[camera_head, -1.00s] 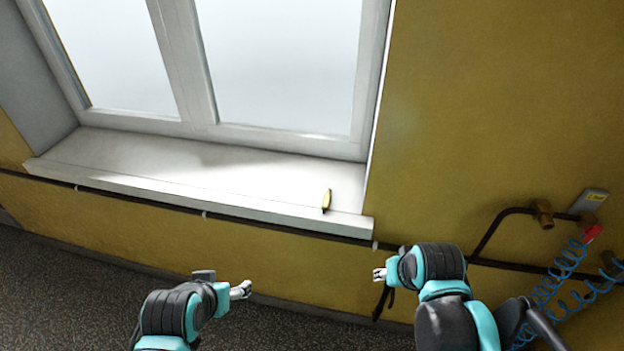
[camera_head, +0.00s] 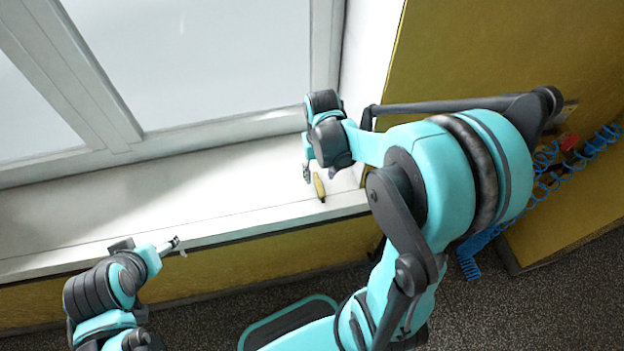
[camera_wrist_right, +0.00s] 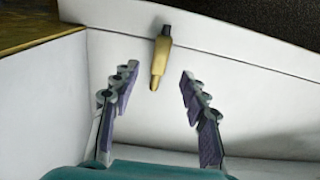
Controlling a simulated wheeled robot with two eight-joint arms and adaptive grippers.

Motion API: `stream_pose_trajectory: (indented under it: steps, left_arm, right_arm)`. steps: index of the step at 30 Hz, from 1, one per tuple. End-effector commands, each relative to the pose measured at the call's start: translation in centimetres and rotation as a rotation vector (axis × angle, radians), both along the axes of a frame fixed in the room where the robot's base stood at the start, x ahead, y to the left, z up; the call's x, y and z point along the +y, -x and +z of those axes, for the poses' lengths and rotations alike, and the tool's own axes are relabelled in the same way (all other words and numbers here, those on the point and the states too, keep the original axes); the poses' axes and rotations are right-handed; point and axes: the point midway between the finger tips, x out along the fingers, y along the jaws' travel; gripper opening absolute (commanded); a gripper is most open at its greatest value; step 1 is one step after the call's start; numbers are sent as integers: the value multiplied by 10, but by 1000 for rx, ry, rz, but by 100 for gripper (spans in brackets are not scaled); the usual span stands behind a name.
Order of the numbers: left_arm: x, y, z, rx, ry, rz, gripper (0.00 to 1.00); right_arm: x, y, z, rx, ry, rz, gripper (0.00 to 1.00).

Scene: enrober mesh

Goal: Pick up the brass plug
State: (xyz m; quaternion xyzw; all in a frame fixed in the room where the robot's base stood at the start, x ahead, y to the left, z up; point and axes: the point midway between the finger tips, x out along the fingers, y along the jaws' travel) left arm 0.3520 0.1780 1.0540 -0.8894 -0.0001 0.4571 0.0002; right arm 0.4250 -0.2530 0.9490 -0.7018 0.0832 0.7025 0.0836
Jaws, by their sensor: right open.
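The brass plug (camera_head: 319,187) lies on the white window sill close to its front edge, near the sill's right end. It also shows in the right wrist view (camera_wrist_right: 160,62), with a dark end pointing at the sill's edge. My right gripper (camera_head: 307,172) is over the sill just beside the plug. In the right wrist view its two fingers (camera_wrist_right: 155,92) are spread, with the plug beyond and between the tips, not touched by either. My left gripper (camera_head: 172,246) is in front of the sill's edge at the left, away from the plug; its jaw state is unclear.
The sill (camera_head: 225,195) is otherwise bare. The window frame (camera_head: 210,132) stands behind it and a white side wall (camera_head: 368,60) closes it at the right. A yellow wall (camera_head: 480,50) and a blue coiled hose (camera_head: 480,245) are further right.

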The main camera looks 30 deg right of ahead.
Motion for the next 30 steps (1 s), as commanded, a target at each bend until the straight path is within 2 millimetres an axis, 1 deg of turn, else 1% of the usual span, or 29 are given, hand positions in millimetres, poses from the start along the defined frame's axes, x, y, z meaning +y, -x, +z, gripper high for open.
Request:
stream_pose_trajectory:
  steps: [1,7,9,13,19,20,21,23,24,25,30]
  left_arm:
    - [0,0,-5,0,0,0,72]
    - [0,0,-21,0,0,0,72]
    - [0,0,-25,0,0,0,72]
    - [0,0,-27,0,0,0,72]
    - [0,0,-26,0,0,0,72]
    - [0,0,-26,0,0,0,72]
    - [0,0,-26,0,0,0,72]
    - [0,0,-26,0,0,0,72]
    - [0,0,-26,0,0,0,72]
    - [0,0,-26,0,0,0,72]
    - [0,0,-26,0,0,0,72]
  right_arm:
    - [0,1,-8,0,0,0,45]
    - [1,9,-39,-1,0,0,45]
    - [1,9,-48,-1,0,0,45]
    - [1,8,-55,-2,0,0,45]
    - [1,9,-55,-2,0,1,45]
    - [1,9,-55,-2,0,1,42]
    - [1,9,-54,-2,0,1,32]
    - [1,9,-54,-2,0,1,16]
    - [1,9,-54,-2,0,1,5]
    - [1,9,-54,-2,0,1,0]
    - [1,8,-54,-2,0,1,0]
